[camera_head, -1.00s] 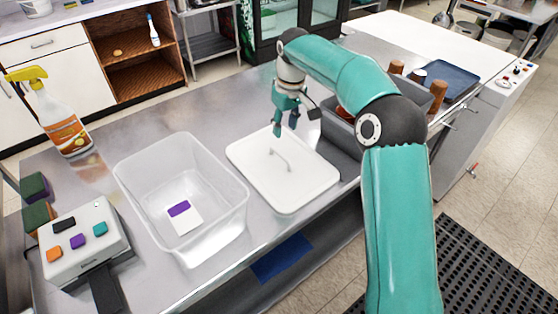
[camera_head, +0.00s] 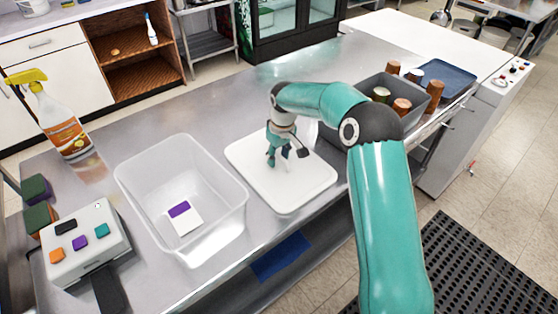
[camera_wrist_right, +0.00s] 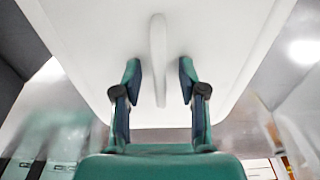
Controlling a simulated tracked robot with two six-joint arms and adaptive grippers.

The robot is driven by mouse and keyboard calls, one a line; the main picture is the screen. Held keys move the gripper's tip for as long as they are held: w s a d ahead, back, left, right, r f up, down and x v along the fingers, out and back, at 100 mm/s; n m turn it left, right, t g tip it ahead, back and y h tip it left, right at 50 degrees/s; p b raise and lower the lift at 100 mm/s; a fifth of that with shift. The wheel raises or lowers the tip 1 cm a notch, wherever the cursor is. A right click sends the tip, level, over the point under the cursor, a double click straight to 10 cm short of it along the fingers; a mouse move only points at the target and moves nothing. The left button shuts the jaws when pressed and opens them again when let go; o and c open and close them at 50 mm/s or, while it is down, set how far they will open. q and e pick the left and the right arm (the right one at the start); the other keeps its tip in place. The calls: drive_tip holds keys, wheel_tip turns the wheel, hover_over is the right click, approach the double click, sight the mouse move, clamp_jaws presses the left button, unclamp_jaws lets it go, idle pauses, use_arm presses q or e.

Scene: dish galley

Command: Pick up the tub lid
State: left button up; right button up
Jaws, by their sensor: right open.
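The tub lid (camera_head: 305,184) is a white rounded rectangle lying flat on the steel counter, right of the clear tub (camera_head: 236,222). It fills much of the right wrist view (camera_wrist_right: 215,40), with its raised handle (camera_wrist_right: 158,60) upright in the middle. My right gripper (camera_head: 279,164) is over the lid at the handle. In the wrist view its two fingers (camera_wrist_right: 160,80) are open, one on each side of the handle, with gaps between. The handle is mostly hidden behind the gripper in the head view. My left gripper is not in view.
A white card with a purple patch (camera_head: 187,219) lies in the tub. A button box (camera_head: 85,262) and sponges (camera_head: 37,190) are at left, near a spray bottle (camera_head: 62,125). A grey bin (camera_head: 376,86) with several brown cups stands right of the lid.

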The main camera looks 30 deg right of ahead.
clamp_jaws()
drive_tip(key=shift+r, duration=0.15)
idle(0.4)
